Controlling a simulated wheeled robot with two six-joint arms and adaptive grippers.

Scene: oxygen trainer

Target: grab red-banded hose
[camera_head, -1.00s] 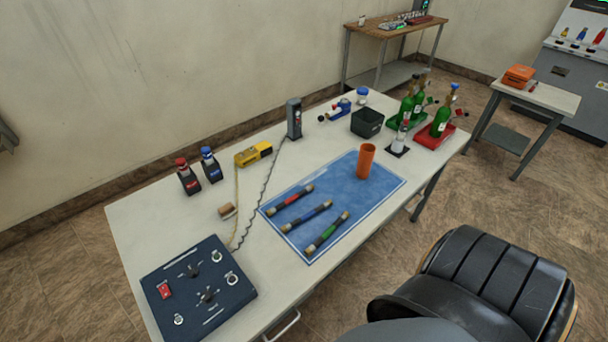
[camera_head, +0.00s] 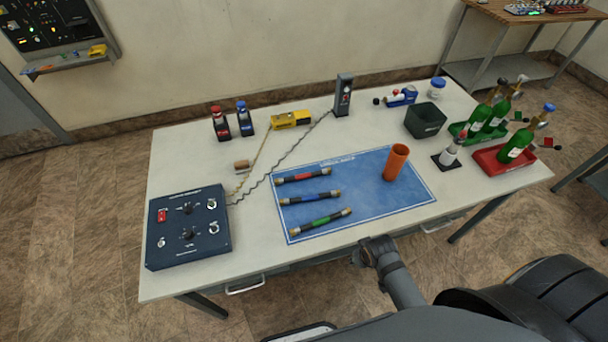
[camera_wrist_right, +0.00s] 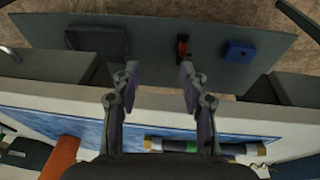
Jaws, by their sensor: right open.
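The red-banded hose (camera_head: 303,176) is a short dark tube with a red middle band and brassy ends. It lies at the back left of the blue mat (camera_head: 360,208), behind the blue-banded hose (camera_head: 310,198) and the green-banded hose (camera_head: 319,221). My right gripper (camera_head: 370,254) is at the table's front edge, apart from the red-banded hose. In the right wrist view my right gripper (camera_wrist_right: 158,76) is open and empty, with the green-banded hose (camera_wrist_right: 195,146) partly visible below it. The red-banded hose cannot be made out there. My left gripper is out of view.
An orange cup (camera_head: 396,162) stands on the mat's right part. A blue control panel (camera_head: 188,226) is at the table's left, with cords near the hoses.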

